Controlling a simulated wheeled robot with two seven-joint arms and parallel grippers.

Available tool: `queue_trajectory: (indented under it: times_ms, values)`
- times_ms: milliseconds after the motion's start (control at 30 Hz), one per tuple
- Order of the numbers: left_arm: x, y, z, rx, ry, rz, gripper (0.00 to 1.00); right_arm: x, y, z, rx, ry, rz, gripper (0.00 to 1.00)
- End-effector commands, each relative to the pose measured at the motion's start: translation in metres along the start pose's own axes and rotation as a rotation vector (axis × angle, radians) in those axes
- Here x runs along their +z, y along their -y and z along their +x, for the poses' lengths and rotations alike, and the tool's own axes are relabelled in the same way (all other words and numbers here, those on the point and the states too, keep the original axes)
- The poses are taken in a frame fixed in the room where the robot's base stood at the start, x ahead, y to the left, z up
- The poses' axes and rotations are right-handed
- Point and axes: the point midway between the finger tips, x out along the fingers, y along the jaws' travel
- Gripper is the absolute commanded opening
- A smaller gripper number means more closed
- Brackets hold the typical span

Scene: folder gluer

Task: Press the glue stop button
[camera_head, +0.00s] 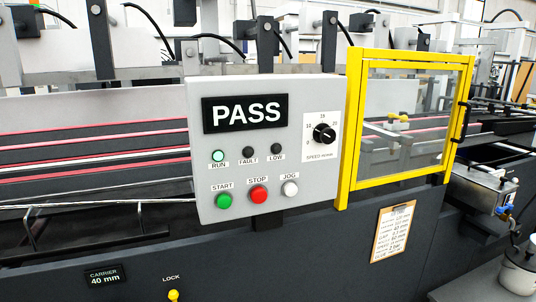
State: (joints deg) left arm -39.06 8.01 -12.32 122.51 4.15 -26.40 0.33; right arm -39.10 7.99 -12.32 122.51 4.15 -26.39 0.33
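A grey control panel (263,230) stands in the middle of the head view, facing me. On its lower part is a round red button (258,194) under the label STOP. A green START button (224,201) is to its left and a white JOG button (290,189) to its right. I see no button labelled glue stop. The display (245,113) reads PASS. The RUN lamp (218,156) is lit pale green; the FAULT lamp (248,151) and LOW lamp (276,149) are dark. Neither of my grippers is in view.
A black speed knob (324,133) is on the panel's right. A yellow-framed clear guard (355,125) stands right of the panel. A clipboard (392,232) hangs below it. A yellow LOCK knob (173,295) is at the bottom. A white pot (520,272) stands at the lower right.

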Motion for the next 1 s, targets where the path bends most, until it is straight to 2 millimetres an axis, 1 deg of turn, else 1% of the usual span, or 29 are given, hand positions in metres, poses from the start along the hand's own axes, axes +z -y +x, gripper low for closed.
queue_trajectory:
  times_ms: [100,133,233,267,1000]
  values:
    - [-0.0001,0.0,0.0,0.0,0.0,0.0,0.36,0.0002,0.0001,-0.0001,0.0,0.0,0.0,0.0]
    - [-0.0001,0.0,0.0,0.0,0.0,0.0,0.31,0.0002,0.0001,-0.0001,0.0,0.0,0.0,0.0]
    - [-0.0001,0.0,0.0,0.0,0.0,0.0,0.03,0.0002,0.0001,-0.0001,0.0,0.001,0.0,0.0]
    - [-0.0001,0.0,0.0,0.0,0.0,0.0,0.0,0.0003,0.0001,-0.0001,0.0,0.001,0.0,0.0]
    - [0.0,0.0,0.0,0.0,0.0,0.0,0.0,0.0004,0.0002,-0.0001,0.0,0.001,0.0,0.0]
